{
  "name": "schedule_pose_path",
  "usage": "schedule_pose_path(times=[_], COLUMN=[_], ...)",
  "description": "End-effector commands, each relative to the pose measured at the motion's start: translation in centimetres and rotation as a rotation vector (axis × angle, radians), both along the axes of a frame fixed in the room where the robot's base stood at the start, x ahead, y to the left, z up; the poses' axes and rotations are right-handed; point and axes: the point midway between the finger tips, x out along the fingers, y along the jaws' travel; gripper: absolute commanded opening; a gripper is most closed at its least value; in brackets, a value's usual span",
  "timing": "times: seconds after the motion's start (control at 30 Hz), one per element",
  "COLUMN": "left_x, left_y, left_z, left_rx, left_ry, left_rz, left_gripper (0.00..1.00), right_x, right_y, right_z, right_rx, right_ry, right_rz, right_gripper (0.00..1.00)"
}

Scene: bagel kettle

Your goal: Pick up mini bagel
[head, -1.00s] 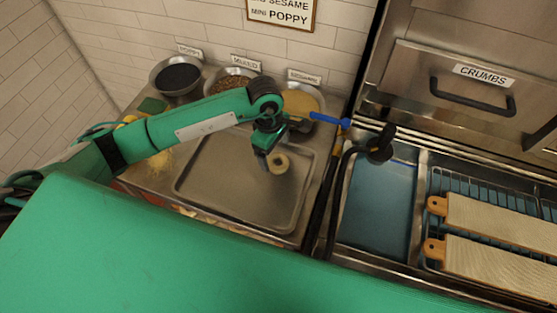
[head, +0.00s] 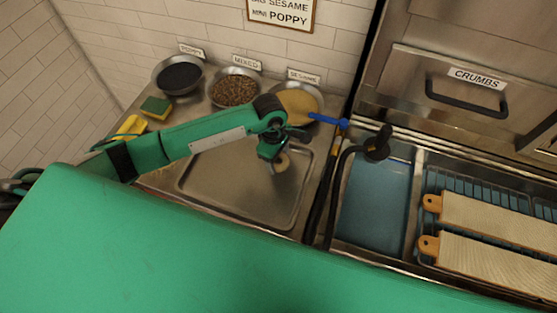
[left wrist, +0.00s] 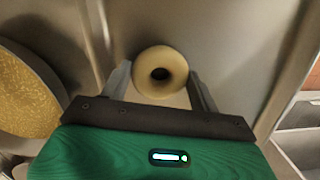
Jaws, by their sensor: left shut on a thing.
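The mini bagel (head: 281,162) is a small pale ring over the right part of the metal tray (head: 240,213). In the left wrist view the bagel (left wrist: 160,58) sits between the two fingers of my left gripper (left wrist: 160,80), its hole facing the camera. My left gripper (head: 276,162) is shut on the bagel, with a finger on each side. I cannot tell whether the bagel touches the tray. My right gripper is not in view.
Bowls of poppy (head: 179,77), mixed (head: 234,90) and sesame (head: 298,103) stand behind the tray. A sponge (head: 155,107) lies at left. A water basin (head: 375,205) and wooden boards (head: 490,220) are at right. The tray's front is clear.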

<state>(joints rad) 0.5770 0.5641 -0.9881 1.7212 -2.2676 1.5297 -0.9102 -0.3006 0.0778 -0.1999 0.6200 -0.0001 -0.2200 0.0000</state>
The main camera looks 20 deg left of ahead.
Motion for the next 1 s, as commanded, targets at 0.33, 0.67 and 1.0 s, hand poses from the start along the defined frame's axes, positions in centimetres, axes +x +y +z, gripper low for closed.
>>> schedule_pose_path(times=[0.33, 0.67, 1.0], left_x=[0.1, 0.2, 0.1], left_y=[0.0, 0.0, 0.0], left_z=[0.5, 6.7, 15.9], left_rx=[0.0, -0.001, 0.0], left_ry=[-0.002, -0.009, -0.005], left_rz=[0.001, -0.002, 0.0], left_gripper=[0.4, 0.39, 0.39], right_x=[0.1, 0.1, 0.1], right_y=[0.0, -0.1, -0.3], right_z=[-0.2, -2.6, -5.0], right_rx=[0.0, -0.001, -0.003], right_ry=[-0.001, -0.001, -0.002], right_rz=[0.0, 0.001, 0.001], right_gripper=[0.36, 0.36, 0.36])
